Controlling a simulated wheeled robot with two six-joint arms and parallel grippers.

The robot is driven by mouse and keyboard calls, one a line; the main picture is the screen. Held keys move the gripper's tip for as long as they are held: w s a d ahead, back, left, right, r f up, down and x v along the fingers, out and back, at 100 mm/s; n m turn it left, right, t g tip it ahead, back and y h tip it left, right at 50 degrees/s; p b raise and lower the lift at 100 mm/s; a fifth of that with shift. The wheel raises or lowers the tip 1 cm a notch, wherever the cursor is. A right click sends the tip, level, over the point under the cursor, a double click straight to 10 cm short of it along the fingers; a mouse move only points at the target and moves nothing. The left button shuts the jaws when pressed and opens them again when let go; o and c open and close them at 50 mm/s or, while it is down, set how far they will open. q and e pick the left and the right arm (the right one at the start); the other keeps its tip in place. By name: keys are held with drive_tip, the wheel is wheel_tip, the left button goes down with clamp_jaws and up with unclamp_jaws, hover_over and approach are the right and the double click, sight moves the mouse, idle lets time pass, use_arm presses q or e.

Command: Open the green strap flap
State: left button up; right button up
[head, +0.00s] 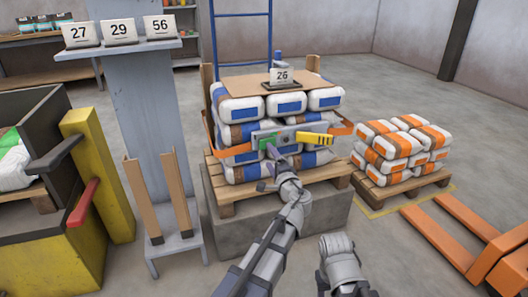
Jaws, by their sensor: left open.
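A grey strap buckle plate (295,132) sits on the front of the bag stack, on an orange strap (340,128). A small green flap (262,138) shows on its left part, partly covered by my gripper. A yellow flap (314,138) with dark marks sticks out on its right part. My left gripper (268,150) is at the green flap, with its jaws open. I cannot tell whether it touches the flap. My right arm shows at the bottom, but its gripper does not show.
The white bags with blue labels (326,98) stand on a wooden pallet (230,190) over a grey block (240,232). A card reading 26 (281,76) stands on top. A grey post (145,110) is to the left, orange forks (450,225) to the right.

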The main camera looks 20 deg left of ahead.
sight(263, 145)
use_arm(q)
drive_tip(key=x, duration=0.6)
drive_tip(key=shift+w+a, duration=0.1)
drive_tip(key=shift+c, duration=0.2)
clamp_jaws()
idle(0.5)
